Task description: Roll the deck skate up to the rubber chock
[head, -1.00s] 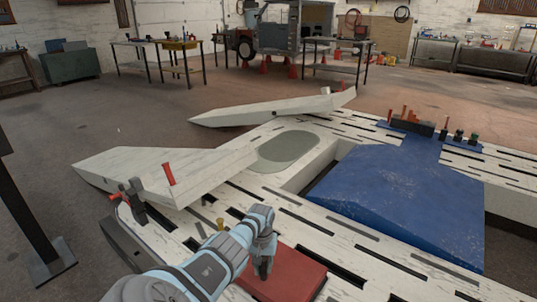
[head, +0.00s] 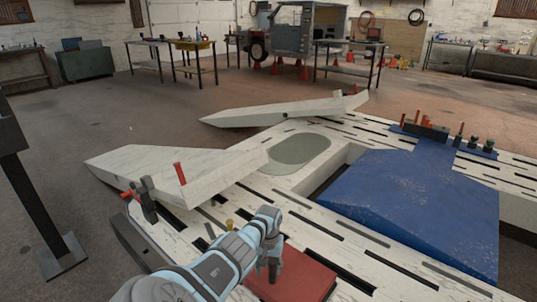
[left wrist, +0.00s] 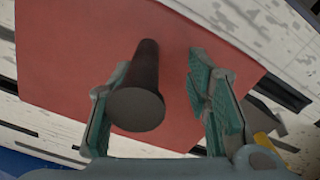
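The deck skate appears as a flat red board (head: 305,277) on the slotted white bench, at the bottom centre of the head view. A dark upright round handle (left wrist: 139,85) stands on its red top (left wrist: 75,50) in the left wrist view. My left gripper (head: 272,274) is over the skate, pointing down. In the left wrist view its fingers (left wrist: 165,105) are open on either side of the handle, the left finger close to it and a clear gap at the right finger. I cannot pick out the rubber chock for certain. My right gripper is not in view.
The white slotted bench (head: 325,231) has a yellow knob (head: 229,224) near my arm. A red-handled clamp (head: 145,197) is at its left edge.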

